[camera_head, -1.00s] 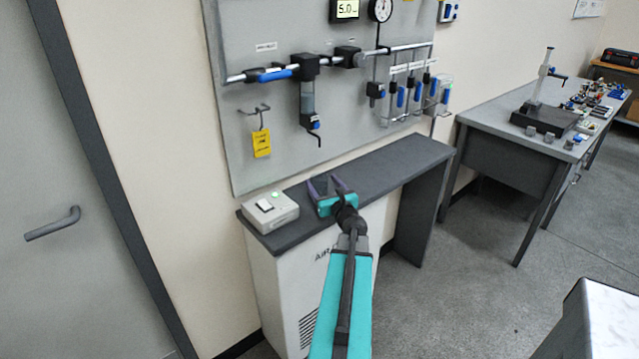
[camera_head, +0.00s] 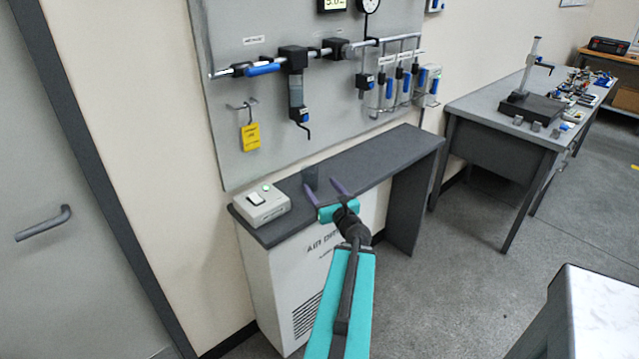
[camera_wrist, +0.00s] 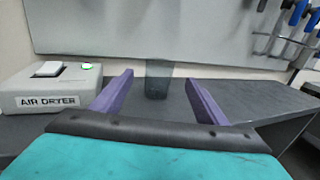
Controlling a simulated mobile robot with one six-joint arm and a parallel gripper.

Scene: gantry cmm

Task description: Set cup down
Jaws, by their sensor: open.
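The cup (camera_head: 311,177) is small, dark grey and see-through. It stands upright on the dark shelf top (camera_head: 385,158) above the air dryer, by the wall panel. My gripper (camera_head: 323,190) is open, its two purple fingers apart at the shelf's front side. In the wrist view the cup (camera_wrist: 158,82) appears between the fingers (camera_wrist: 159,97), just beyond their tips, with no visible contact. Its base seems to rest on the shelf.
A grey box labelled AIR DRYER (camera_wrist: 48,90) with a green light sits left of the cup. Pipes and a blue-handled valve (camera_head: 263,69) hang on the panel above. The shelf to the right is clear. A workbench (camera_head: 490,110) stands further right.

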